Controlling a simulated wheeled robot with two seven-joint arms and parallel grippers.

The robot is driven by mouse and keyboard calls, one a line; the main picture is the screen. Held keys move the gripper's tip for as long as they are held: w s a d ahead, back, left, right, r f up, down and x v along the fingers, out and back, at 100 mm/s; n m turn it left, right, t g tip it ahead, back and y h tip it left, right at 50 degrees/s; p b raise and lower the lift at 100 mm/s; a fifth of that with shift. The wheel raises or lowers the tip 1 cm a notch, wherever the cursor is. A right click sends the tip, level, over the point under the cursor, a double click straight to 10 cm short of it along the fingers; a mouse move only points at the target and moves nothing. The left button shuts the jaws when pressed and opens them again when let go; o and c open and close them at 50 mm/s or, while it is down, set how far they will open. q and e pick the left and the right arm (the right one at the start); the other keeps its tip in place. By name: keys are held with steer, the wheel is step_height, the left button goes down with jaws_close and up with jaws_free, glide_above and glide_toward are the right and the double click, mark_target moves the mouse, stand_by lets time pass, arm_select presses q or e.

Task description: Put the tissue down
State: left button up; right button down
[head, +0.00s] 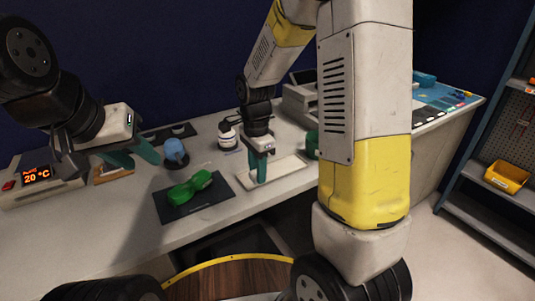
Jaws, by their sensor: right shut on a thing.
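My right gripper (261,174) points straight down over a white shallow rectangular tray (288,172) on the grey bench. Its teal fingers are shut, with the tissue between them. The tissue is too small or too hidden by the fingers to make out. The fingertips are at or just above the tray; I cannot tell if they touch. My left gripper (135,156) is open and empty, above the left part of the bench.
A green object (189,188) lies on a black mat (208,205) left of the tray. Behind are a blue object (175,151) and a white bottle (227,134). A temperature display box (38,177) stands far left. The bench front left is clear.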

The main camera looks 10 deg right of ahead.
glide_above(273, 171)
steer(key=shift+s+f, duration=0.1)
steer(key=shift+f, duration=2.15)
steer(key=shift+f, duration=0.1)
steer(key=c, duration=1.3)
jaws_free()
